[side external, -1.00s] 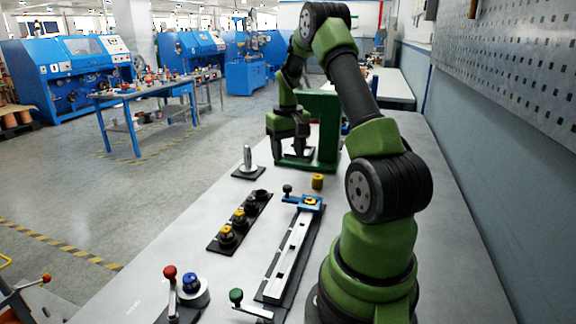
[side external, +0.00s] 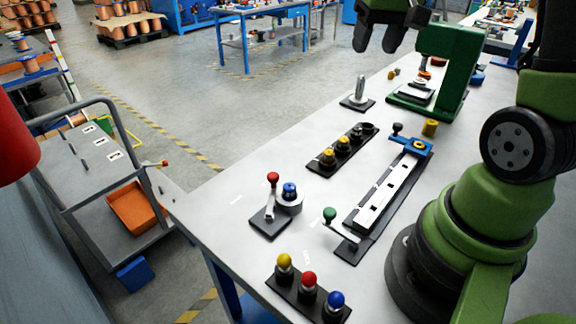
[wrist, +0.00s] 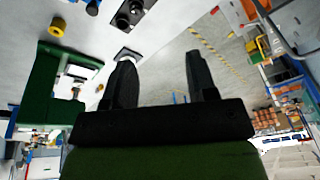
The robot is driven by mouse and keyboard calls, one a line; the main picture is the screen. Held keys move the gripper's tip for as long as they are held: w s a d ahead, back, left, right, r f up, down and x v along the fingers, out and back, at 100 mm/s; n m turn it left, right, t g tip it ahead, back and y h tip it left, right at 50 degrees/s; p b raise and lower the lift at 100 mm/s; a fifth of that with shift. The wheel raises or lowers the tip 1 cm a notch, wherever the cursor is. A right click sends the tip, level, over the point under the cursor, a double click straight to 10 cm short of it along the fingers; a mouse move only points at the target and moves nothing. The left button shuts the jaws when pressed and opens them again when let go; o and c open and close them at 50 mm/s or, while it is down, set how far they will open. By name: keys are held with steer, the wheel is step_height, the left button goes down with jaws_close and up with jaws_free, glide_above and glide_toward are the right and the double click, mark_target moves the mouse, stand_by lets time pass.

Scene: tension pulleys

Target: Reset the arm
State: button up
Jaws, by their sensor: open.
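My gripper (side external: 380,38) is at the top of the side view, raised above the far left edge of the table, with its fingers pointing down. In the wrist view my gripper (wrist: 160,85) has its two dark fingers apart, with nothing between them. The green press-like frame (side external: 447,70) stands on the table to the right of the gripper; it also shows at the left of the wrist view (wrist: 42,90). A metal post on a dark base (side external: 359,92) stands just below the gripper in the side view, apart from it.
A yellow cylinder (side external: 430,127) stands near the rail. A cart (side external: 110,190) stands left.

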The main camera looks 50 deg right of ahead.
steer(key=s+a+r+n+t+y, duration=0.1)
steer(key=s+a+r+t, duration=0.1)
steer(key=s+a, duration=0.3)
steer(key=s+a+r+n+t+y, duration=0.1)
steer(key=s+a, duration=0.5)
steer(key=a, duration=0.7)
steer(key=shift+a+r+n+t+y, duration=0.35)
steer(key=shift+r+n+t, duration=0.25)
steer(key=shift+r+t, duration=0.2)
steer(key=shift+d, duration=0.1)
stand_by(0.7)
